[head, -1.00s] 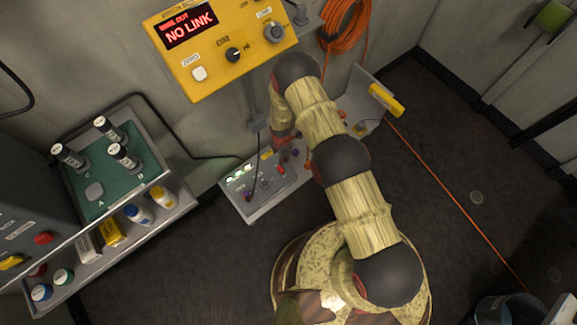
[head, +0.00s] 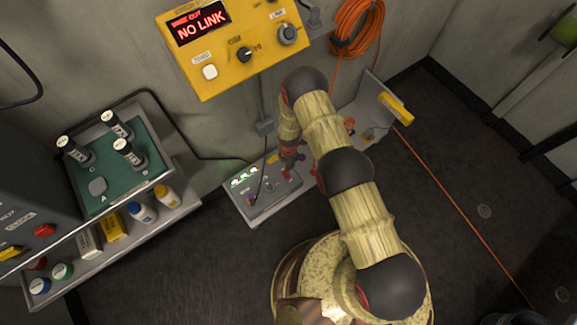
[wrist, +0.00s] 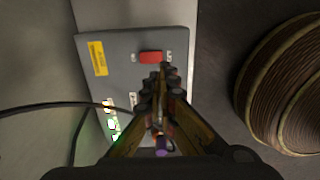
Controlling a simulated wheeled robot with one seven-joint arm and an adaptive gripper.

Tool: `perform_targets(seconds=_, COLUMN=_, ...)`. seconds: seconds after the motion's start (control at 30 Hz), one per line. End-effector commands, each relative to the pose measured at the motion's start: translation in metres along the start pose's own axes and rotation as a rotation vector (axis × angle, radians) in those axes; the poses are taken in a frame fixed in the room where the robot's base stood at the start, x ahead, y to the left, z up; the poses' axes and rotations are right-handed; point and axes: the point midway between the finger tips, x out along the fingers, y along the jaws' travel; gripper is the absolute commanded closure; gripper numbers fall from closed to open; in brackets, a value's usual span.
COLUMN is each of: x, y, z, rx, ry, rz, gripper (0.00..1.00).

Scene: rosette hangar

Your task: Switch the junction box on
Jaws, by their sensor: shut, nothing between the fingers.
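The junction box (head: 262,207) is a low grey box by the wall, with lit green indicators (head: 243,178) and a cable. In the wrist view its grey panel (wrist: 120,75) carries a red rocker switch (wrist: 150,57), a yellow label (wrist: 97,58) and green lights (wrist: 113,125). My gripper (wrist: 166,70) is shut and empty, its tips just below the red switch in the picture; whether they touch it I cannot tell. In the head view my gripper (head: 291,160) is over the box's far right part, partly hiding it.
A yellow wall panel (head: 225,75) reads NO LINK. A shelf unit (head: 180,208) with bottles and a green-topped tray (head: 140,183) stands at left. Orange cable (head: 357,30) hangs on the wall, and an orange line crosses the floor. A grey open bin (head: 372,110) stands right of my arm.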

Motion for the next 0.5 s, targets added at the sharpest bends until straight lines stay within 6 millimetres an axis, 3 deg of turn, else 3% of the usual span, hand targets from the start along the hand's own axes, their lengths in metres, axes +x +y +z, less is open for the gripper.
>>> perform_targets(seconds=0.03, x=0.016, y=-0.001, z=0.0, rx=0.0, ry=0.0, rz=-0.001, gripper=1.0)
perform_targets(seconds=0.2, x=0.05, y=0.0, z=0.0, rx=0.0, ry=0.0, rz=-0.001, gripper=1.0)
perform_targets(seconds=0.5, x=0.091, y=0.0, z=0.0, rx=0.0, ry=0.0, rz=0.001, gripper=1.0)
